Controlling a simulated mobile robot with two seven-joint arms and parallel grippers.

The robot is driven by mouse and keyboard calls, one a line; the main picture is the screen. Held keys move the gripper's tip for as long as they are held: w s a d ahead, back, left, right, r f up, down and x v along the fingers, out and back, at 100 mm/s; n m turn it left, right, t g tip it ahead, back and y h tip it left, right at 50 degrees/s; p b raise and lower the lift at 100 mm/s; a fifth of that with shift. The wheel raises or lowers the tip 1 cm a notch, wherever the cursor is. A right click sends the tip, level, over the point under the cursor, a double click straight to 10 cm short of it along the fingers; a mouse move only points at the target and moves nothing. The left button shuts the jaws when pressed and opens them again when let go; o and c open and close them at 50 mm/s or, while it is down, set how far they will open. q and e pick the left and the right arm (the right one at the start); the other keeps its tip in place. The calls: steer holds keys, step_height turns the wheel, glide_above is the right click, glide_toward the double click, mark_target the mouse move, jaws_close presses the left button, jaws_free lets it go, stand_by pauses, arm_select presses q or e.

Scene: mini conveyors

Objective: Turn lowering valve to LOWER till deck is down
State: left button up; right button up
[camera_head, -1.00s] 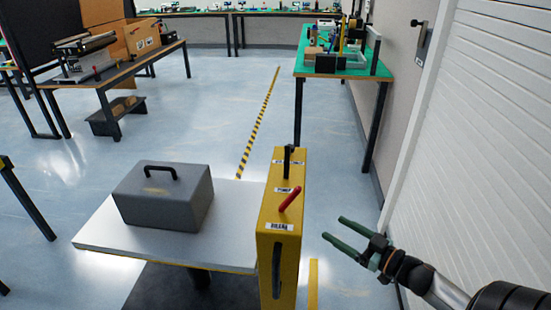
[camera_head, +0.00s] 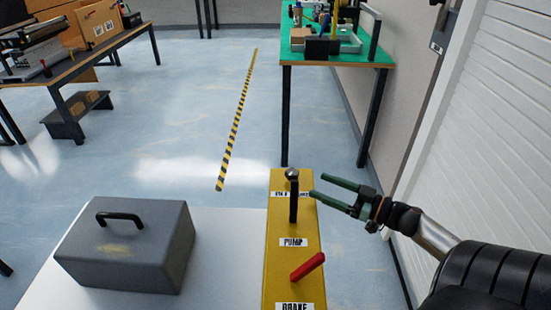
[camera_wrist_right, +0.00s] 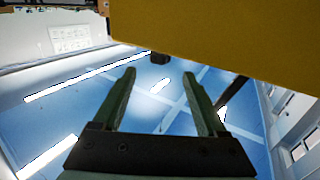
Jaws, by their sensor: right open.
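The yellow control column (camera_head: 282,265) stands beside the pale deck (camera_head: 222,250). A black upright lever (camera_head: 293,203) with a rounded grey top rises behind the PUMP label (camera_head: 293,242). It partly covers the far label (camera_head: 278,194), whose words I cannot read. I cannot tell which part is the lowering valve. My right gripper (camera_head: 320,187) is open and empty, just right of the column's far end, fingers pointing left. In the right wrist view, the gripper (camera_wrist_right: 158,72) has the yellow column (camera_wrist_right: 220,30) above it and a small dark knob (camera_wrist_right: 160,58) between its fingertips. My left gripper is not in view.
A grey case (camera_head: 130,250) with a black handle sits on the deck. A red lever (camera_head: 307,266) stands near the BRAKE label (camera_head: 295,306). A green-topped table (camera_head: 375,53) is ahead, and a white shutter (camera_head: 500,150) closes off the right. Floor left of the table is clear.

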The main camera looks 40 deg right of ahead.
mark_target(289, 170)
steer(key=b+x, duration=0.1)
steer(key=x, duration=0.9)
steer(key=shift+w+a+b, duration=0.15)
steer(key=shift+w+b, duration=0.15)
steer(key=shift+w, duration=0.05)
steer(key=shift+x, duration=0.9)
jaws_close()
